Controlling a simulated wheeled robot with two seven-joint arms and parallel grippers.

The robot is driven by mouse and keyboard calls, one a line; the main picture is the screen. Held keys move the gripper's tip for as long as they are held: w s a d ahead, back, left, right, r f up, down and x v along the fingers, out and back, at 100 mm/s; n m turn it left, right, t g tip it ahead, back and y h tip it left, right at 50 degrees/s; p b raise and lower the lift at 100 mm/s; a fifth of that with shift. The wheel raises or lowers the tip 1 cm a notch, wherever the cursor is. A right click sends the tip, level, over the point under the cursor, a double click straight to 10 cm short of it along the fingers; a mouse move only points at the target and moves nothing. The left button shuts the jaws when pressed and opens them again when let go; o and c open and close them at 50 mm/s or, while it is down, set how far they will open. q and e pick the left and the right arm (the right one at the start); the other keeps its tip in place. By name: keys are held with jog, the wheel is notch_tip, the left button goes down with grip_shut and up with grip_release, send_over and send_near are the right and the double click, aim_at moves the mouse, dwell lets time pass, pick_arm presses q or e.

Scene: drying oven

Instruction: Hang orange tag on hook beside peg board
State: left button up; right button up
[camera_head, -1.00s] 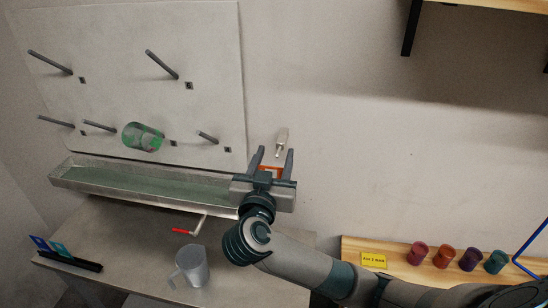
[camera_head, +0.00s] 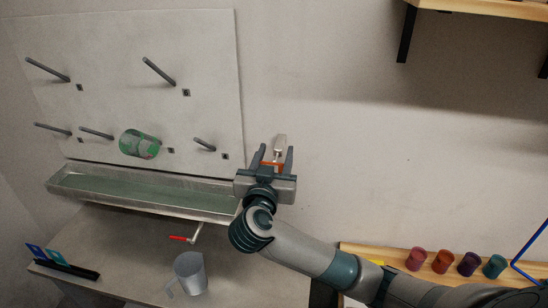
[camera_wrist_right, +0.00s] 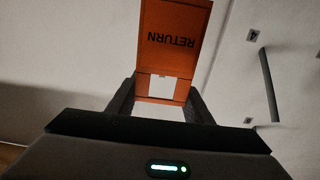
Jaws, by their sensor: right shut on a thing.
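My right gripper (camera_head: 273,158) is shut on the orange tag (camera_head: 271,165), in front of the wall just right of the peg board. In the right wrist view the orange tag (camera_wrist_right: 175,45) stands out from between the fingers (camera_wrist_right: 158,103), with the word RETURN upside down and a pale rectangle near the jaws. The small pale hook (camera_head: 280,143) is on the wall, just beyond the fingertips in the head view. I cannot tell whether the tag touches it. The pale peg board (camera_head: 205,70) carries several grey pegs. My left gripper is not in view.
Coloured cups (camera_head: 443,262) stand on a wooden shelf (camera_head: 385,252) at right.

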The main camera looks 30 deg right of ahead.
aim_at(279, 147)
jog(key=shift+x, duration=0.9)
jog(key=shift+f+b+x, duration=0.25)
jog(key=shift+b+x, duration=0.5)
jog(key=shift+x, duration=0.3)
jog(key=shift+w+d+p, duration=0.1)
jog(key=shift+w+p, duration=0.05)
jog(key=shift+p, duration=0.2)
jog(key=shift+w+d+f+p, duration=0.15)
jog(key=shift+w+d+p, duration=0.05)
jog(key=shift+p, duration=0.1)
jog(key=shift+w+f, duration=0.15)
jog(key=shift+f, duration=0.05)
jog(key=shift+d, duration=0.1)
jog(key=o, duration=1.4)
jog(key=shift+c, duration=0.2)
